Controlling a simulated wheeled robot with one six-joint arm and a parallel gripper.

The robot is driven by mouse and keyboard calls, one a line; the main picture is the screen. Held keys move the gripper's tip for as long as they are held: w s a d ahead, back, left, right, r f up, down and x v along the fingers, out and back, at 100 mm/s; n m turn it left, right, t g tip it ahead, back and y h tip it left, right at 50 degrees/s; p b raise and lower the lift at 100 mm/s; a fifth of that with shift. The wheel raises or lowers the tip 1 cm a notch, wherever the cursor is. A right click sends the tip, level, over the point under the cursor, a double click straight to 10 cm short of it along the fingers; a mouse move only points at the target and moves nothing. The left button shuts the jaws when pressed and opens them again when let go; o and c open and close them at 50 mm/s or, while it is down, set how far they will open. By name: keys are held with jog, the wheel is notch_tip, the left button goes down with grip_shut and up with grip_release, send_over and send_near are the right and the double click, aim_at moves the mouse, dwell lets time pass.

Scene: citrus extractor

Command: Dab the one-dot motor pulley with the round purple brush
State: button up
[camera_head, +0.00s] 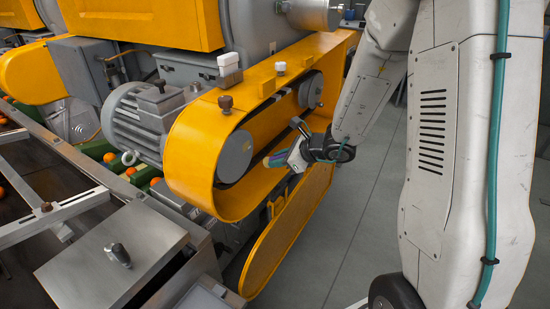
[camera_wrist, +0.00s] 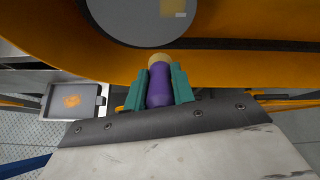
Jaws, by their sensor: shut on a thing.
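My gripper (camera_wrist: 161,88) is shut on the round purple brush (camera_wrist: 158,85), its teal fingers on either side. The brush's tan tip points at the orange belt housing. In the head view my gripper (camera_head: 276,159) is beside the open side of the housing, between two grey pulleys, nearer the large front one (camera_head: 236,156). The smaller pulley (camera_head: 312,91) is at the back. A grey pulley (camera_wrist: 140,18) with a pale rectangular mark fills the top of the wrist view. The tip appears just below its edge; contact cannot be told. No dots are legible.
The orange housing (camera_head: 193,143) surrounds the pulleys with a raised rim. A white block-like item (camera_head: 230,67) and a brown knob (camera_head: 226,103) sit on its top. A grey motor (camera_head: 140,120) stands left. Floor (camera_head: 345,225) is clear right of the housing.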

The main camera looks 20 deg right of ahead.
jog(key=shift+x, duration=0.9)
jog(key=shift+w+a, duration=0.85)
jog(key=shift+w, duration=0.3)
jog(key=shift+w+a, duration=0.85)
jog(key=shift+w, duration=0.25)
jog(key=shift+w+a, duration=0.3)
jog(key=shift+w, duration=0.15)
jog(key=shift+w+d, duration=0.6)
jog(key=shift+d, duration=0.2)
jog(key=shift+w+d, duration=0.55)
jog(key=shift+d, duration=0.25)
jog(key=shift+s+a, duration=0.55)
jog(key=shift+a, duration=0.3)
jog(key=shift+s+a, duration=0.6)
jog(key=shift+a, duration=0.2)
jog(key=shift+s+d, duration=0.9)
jog(key=shift+s, duration=0.3)
jog(key=shift+s+d, duration=0.9)
jog(key=shift+s, duration=0.3)
